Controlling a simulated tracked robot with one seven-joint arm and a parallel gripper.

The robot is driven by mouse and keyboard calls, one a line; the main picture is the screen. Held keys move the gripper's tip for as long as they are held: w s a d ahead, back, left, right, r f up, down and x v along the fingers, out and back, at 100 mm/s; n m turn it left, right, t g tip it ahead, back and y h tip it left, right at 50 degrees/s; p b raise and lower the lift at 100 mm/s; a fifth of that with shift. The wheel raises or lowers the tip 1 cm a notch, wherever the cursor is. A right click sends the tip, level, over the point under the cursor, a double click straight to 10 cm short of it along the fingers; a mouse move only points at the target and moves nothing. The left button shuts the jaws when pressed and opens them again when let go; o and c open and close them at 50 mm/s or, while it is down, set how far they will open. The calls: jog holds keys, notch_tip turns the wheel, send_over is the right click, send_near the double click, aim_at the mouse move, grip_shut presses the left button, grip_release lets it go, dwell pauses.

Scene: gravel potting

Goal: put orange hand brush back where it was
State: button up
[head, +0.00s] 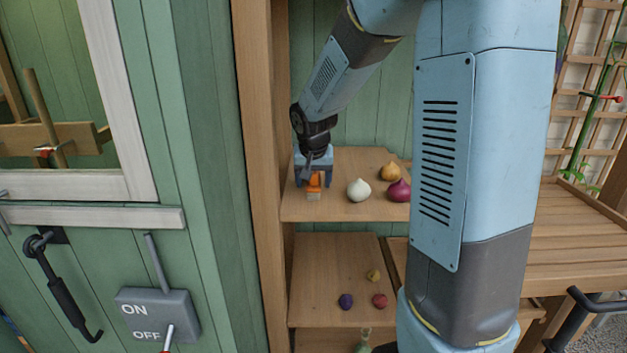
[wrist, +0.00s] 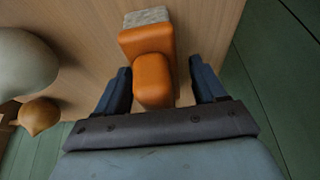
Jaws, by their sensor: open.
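The orange hand brush (head: 314,186) is on the upper wooden shelf (head: 335,210), near its left end. In the wrist view the brush (wrist: 153,78) shows an orange handle and block with a pale grey bristle end pointing away from me. My gripper (head: 313,178) reaches down to it at the shelf. In the wrist view my gripper (wrist: 158,85) is open, with one dark finger on each side of the handle. A gap shows between each finger and the brush. The brush looks to be resting on the wood.
On the same shelf are a white onion (head: 358,190), a brown onion (head: 390,171) and a red onion (head: 398,191). The lower shelf (head: 325,265) holds several small round items. A wooden post (head: 262,150) stands left of the shelves. A slatted bench (head: 575,240) is at right.

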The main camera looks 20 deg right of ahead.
jog(key=v, duration=1.1)
jog(key=shift+s+r, duration=0.1)
jog(key=shift+r, duration=0.1)
jog(key=s+r+n+t+y, duration=0.1)
jog(key=s+n, duration=0.2)
jog(key=s, duration=2.2)
jog(key=shift+d+r+n, duration=0.2)
jog(key=shift+d+n, duration=0.1)
jog(key=shift+d, duration=0.15)
